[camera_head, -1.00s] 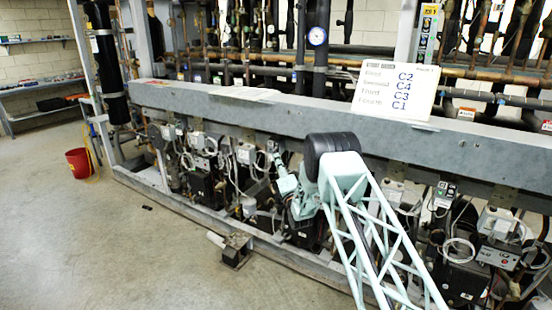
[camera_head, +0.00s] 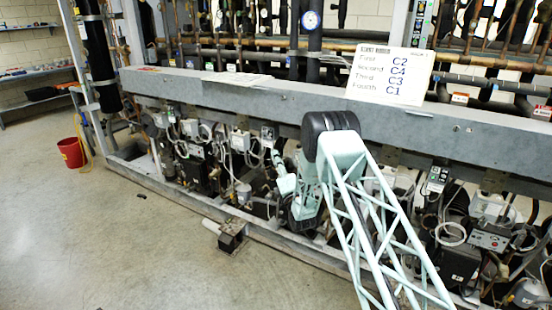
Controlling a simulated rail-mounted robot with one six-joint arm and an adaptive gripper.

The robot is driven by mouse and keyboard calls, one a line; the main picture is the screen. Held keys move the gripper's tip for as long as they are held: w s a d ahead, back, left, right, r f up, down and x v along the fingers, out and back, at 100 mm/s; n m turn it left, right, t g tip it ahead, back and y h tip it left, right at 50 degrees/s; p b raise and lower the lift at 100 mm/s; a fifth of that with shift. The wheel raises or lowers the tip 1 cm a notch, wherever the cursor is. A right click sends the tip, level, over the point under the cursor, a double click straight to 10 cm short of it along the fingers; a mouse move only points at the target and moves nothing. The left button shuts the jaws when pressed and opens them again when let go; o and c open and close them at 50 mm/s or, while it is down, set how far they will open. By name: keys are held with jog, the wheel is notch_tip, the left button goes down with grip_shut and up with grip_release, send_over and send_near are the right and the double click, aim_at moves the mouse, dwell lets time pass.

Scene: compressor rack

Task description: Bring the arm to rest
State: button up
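My arm, a pale green lattice link (camera_head: 385,225) with a black elbow joint (camera_head: 328,130), reaches up from the bottom right in front of the compressor rack. Beyond the elbow it folds down to smaller pale green wrist parts among the compressors. My gripper (camera_head: 277,160) seems to be at the far end of these parts, small and dark against the clutter. Its fingers cannot be made out, and I cannot tell whether it touches or holds anything.
A long grey beam (camera_head: 210,92) crosses the rack, with a sign (camera_head: 391,74) listing C2, C4, C3, C1 on it. Compressors and cables crowd below. A metal block (camera_head: 232,237) stands on the floor. A red bucket (camera_head: 71,152) is at left.

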jog(key=shift+r, duration=0.1)
